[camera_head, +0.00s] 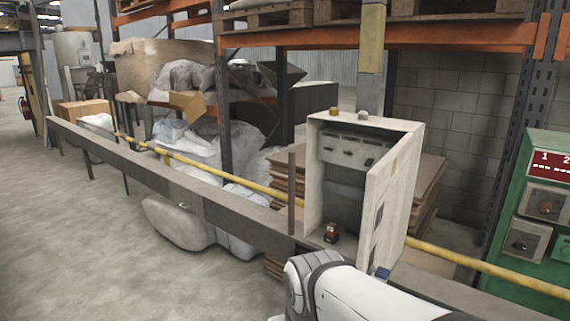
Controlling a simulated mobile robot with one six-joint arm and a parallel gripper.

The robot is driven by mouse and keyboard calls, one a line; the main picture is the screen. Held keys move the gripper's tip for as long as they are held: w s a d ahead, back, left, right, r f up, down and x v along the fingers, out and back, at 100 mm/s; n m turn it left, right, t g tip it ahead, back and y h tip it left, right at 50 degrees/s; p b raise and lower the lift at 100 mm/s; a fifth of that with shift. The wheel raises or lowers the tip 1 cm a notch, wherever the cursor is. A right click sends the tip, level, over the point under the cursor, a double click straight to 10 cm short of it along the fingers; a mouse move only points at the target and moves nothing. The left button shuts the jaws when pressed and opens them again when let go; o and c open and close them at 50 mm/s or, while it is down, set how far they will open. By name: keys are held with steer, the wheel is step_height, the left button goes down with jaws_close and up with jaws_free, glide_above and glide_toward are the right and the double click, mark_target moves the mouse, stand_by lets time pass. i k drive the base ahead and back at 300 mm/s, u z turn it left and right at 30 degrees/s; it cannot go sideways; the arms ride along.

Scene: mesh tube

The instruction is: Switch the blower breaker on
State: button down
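An off-white electrical cabinet (312,185) stands at centre right with its door (395,195) swung open toward the right front. Inside, near the top, a grey panel (345,142) carries a row of several small dark breaker switches (347,153). Their labels are too small to read, so I cannot tell which is the blower breaker or how each lever is set. A small red and dark part (331,232) sits low inside the cabinet. My white arm crosses the bottom of the view in front of the cabinet. My gripper is not visible.
A grey beam (225,215) and a yellow pipe (230,175) run past the cabinet. Stacked cardboard (287,180) and plastic-wrapped bundles (190,145) lie behind. A green control panel (545,170) stands at the far right. Bare floor (90,260) is free at left.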

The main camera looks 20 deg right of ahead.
mark_target(369, 162)
steer(key=z, duration=0.1)
steer(key=i, duration=1)
steer(key=z, duration=0.65)
